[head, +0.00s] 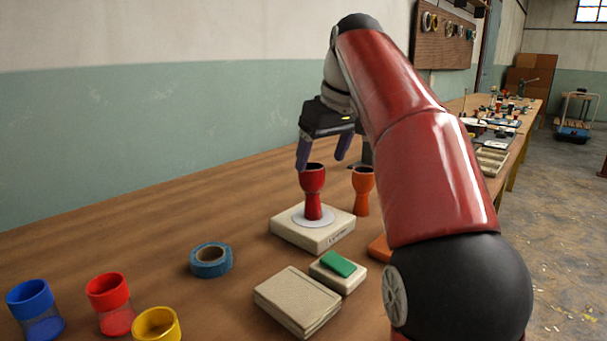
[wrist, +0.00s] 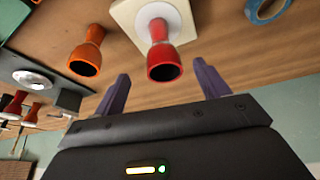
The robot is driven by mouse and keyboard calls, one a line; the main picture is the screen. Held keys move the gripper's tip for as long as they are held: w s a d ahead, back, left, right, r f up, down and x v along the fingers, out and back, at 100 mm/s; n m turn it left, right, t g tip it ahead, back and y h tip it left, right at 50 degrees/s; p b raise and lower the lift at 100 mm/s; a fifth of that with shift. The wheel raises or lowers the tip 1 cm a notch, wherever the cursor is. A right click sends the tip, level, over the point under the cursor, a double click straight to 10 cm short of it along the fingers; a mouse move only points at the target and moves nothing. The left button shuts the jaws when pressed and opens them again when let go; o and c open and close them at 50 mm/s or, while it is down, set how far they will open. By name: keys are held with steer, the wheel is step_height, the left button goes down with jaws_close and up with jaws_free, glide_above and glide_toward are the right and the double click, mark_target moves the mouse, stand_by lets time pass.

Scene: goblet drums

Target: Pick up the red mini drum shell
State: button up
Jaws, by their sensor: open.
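The red mini drum shell (head: 312,188) is a small goblet shape standing upright on a white disc on a pale square block (head: 322,232). In the wrist view the red shell (wrist: 159,58) shows its dark open mouth, in line with the gap between my fingers. My gripper (head: 322,158) is open, with its two purple fingers just above and around the level of the shell's rim in the head view. The fingers (wrist: 160,85) are wide apart in the wrist view, and nothing is between them that I can see held.
An orange goblet shell (head: 363,190) stands close to the right of the block. A blue tape roll (head: 211,260), blue, red and yellow cups (head: 109,300), a grey-beige box (head: 297,301) and a green pad (head: 338,263) lie nearer.

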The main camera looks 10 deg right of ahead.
mark_target(310, 181)
steer(key=x, duration=0.2)
steer(key=b+x, duration=0.1)
steer(key=x, duration=0.2)
steer(key=b+x, duration=0.1)
steer(key=x, duration=0.2)
steer(key=shift+w+a+r, duration=0.1)
steer(key=shift+a+r, duration=0.05)
steer(key=shift+a, duration=0.1)
steer(key=c, duration=1.1)
steer(key=shift+r, duration=0.15)
steer(key=shift+c, duration=0.2)
